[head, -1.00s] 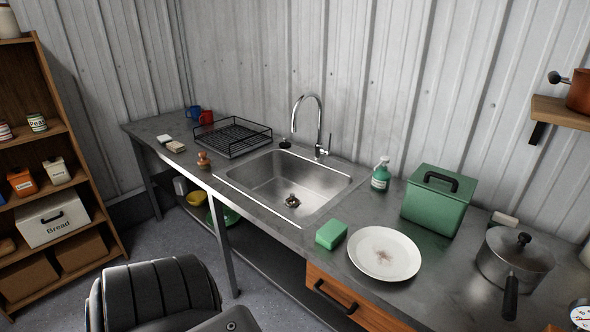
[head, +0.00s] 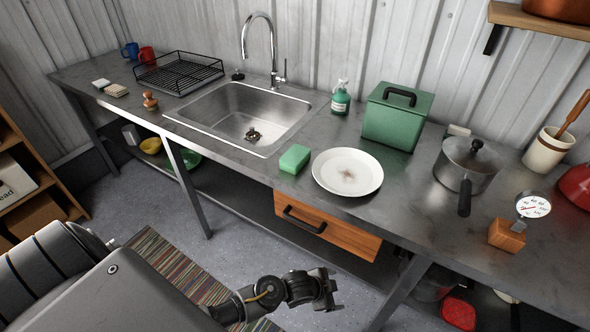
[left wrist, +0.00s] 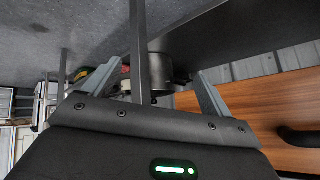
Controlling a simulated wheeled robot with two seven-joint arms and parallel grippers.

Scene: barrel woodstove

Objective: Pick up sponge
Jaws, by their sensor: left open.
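The green sponge (head: 294,159) lies on the dark countertop (head: 240,168) near its front edge, between the sink and the white plate (head: 347,171). My left gripper (head: 328,287) is below counter height, in front of the wooden drawer, apart from the sponge. It is open and empty; its spread fingers also show in the left wrist view (left wrist: 140,74). The sponge is not visible in the left wrist view. My right gripper is in neither view.
The sink (head: 245,115) is left of the sponge. A green box (head: 397,117), soap bottle (head: 341,98) and lidded pot (head: 468,165) stand behind and right. The drawer (head: 330,225) with its handle and the counter legs are near the gripper. Striped rug (head: 165,270) on the floor.

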